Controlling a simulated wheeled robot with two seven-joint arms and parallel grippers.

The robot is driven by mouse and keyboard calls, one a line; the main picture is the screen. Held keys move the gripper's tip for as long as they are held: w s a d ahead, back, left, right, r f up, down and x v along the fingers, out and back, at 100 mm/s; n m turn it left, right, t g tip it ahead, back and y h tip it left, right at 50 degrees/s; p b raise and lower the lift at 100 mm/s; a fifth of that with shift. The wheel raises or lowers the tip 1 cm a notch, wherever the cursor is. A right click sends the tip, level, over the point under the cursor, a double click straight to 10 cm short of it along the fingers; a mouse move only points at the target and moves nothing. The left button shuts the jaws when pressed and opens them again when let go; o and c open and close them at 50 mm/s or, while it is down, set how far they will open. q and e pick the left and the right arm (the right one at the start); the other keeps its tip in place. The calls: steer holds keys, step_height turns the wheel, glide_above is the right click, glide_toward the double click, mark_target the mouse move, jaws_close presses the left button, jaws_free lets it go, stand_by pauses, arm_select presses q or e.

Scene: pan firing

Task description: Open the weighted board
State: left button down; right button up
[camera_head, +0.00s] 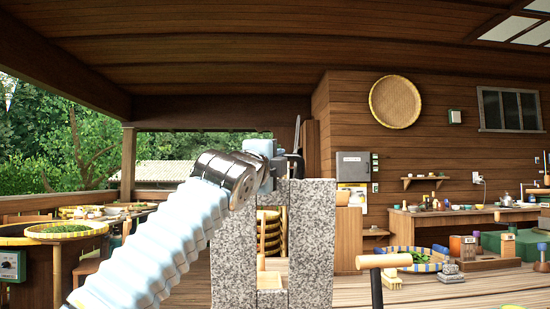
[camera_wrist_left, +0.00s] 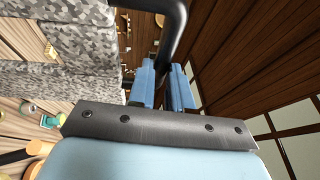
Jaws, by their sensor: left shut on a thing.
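A speckled grey granite piece (camera_head: 312,240), which I take to be the weighted board, stands upright in the middle of the head view, with tall sides and a gap between them. It also fills the upper left of the left wrist view (camera_wrist_left: 70,70). My left gripper (camera_head: 290,166) is at its top. In the left wrist view, the two blue fingers (camera_wrist_left: 163,85) are shut on a black curved handle (camera_wrist_left: 178,28) beside the granite. The handle's far end and its joint with the board are hidden. My right gripper is not in view.
A wooden T-shaped handle (camera_head: 384,261) on a dark shaft stands close at the right. A blue-rimmed basket (camera_head: 412,268) and small blocks lie beyond it on the plank floor. A bench (camera_head: 450,219) runs along the right wall. Round trays (camera_head: 68,230) stand at the left.

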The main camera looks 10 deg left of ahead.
arm_select(q)
steer(key=shift+w+a+f+y, duration=0.1)
steer(key=shift+w+f+y, duration=0.2)
steer(key=shift+w+f, duration=0.5)
steer(key=c, duration=1.1)
jaws_free()
steer(key=shift+w+f, duration=0.15)
steer(key=shift+w, duration=0.05)
steer(key=shift+o, duration=0.2)
steer(key=r+b+v, duration=0.1)
steer(key=b+v, duration=0.6)
steer(key=v, duration=0.7)
steer(key=shift+s+a, duration=0.2)
